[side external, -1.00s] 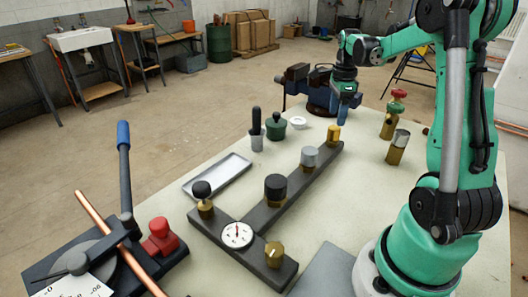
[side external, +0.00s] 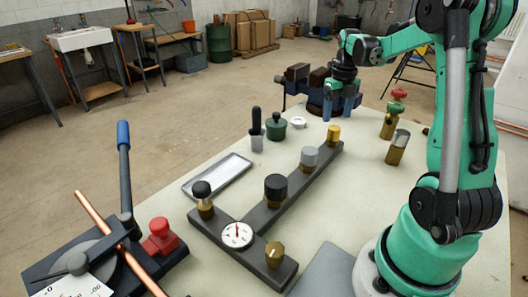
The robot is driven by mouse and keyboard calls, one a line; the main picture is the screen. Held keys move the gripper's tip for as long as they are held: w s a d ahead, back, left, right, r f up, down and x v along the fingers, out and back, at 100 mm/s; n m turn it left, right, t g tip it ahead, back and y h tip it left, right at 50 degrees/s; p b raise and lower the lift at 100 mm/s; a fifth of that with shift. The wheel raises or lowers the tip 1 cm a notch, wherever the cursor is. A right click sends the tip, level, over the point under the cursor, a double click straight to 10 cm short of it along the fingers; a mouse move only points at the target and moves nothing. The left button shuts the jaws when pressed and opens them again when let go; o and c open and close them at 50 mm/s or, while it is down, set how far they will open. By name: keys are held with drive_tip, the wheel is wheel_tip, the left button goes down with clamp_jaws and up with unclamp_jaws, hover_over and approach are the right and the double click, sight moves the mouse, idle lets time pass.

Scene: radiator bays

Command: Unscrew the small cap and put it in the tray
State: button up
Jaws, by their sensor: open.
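A dark T-shaped manifold bar lies on the table (side external: 345,190). A small yellow cap (side external: 333,133) sits upright on its far end. A grey cap (side external: 309,157), a larger black cap (side external: 276,185), a black round knob (side external: 202,188) and a brass hex cap (side external: 274,252) stand on the rest of it. The yellow cap looks the smallest. The shallow metal tray (side external: 217,177) lies left of the manifold and looks empty.
A green pot (side external: 276,127), white ring (side external: 298,123) and black-handled tool (side external: 256,130) stand behind the tray. A pipe bender (side external: 110,250) fills the front left.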

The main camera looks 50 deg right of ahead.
sight(335, 128)
drive_tip(key=shift+f, duration=0.1)
drive_tip(key=shift+f, duration=2.4)
